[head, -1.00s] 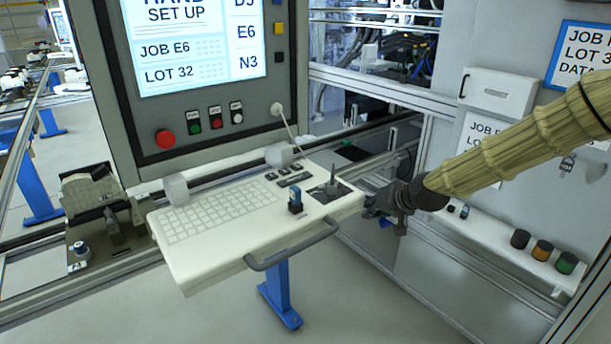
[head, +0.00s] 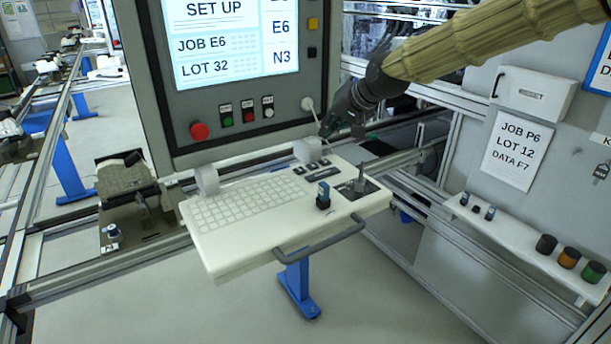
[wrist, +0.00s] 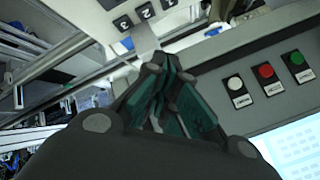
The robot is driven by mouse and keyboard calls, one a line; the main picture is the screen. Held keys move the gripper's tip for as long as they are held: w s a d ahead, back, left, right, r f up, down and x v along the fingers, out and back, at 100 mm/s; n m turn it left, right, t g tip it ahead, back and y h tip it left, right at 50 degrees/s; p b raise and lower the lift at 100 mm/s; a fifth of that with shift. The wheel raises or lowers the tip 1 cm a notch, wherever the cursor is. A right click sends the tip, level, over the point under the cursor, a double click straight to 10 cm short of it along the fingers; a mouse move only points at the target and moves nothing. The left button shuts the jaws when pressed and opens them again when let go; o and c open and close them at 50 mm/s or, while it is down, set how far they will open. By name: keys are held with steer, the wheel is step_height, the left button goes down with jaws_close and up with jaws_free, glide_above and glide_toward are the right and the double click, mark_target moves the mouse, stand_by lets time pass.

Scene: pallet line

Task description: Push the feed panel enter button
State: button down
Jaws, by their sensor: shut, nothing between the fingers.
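The control panel carries a green button (head: 227,121), a red button (head: 248,115) and a white button (head: 268,113), with small labels too blurred to read. They also show in the wrist view, the white button (wrist: 235,83) nearest my gripper. Several black keys (head: 312,167) lie at the back of the keyboard shelf (head: 225,255) and show in the wrist view (wrist: 123,22). I cannot tell which is the enter button. My gripper (head: 329,127) is shut and empty, above the shelf's back right and right of the panel buttons. It shows in the wrist view (wrist: 172,78).
A red mushroom knob (head: 199,131) sits left of the panel buttons. A white cable (head: 312,108) hangs from the panel beside my gripper. A blue-topped switch (head: 323,195) and a joystick (head: 361,180) stand up from the shelf. A grey handle (head: 320,243) runs along its front.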

steer(key=shift+a, duration=0.1)
stand_by(0.3)
steer(key=b, duration=0.4)
glide_above(326, 172)
step_height(326, 172, down, 6)
steer(key=shift+f, duration=0.1)
steer(key=shift+f+b, duration=0.55)
steer(key=shift+f, duration=0.75)
steer(key=shift+f, duration=0.1)
steer(key=shift+f, duration=0.35)
steer(key=shift+f, duration=0.5)
stand_by(1.3)
steer(key=shift+r, duration=0.1)
steer(key=shift+r+p, duration=0.4)
steer(key=shift+r, duration=0.45)
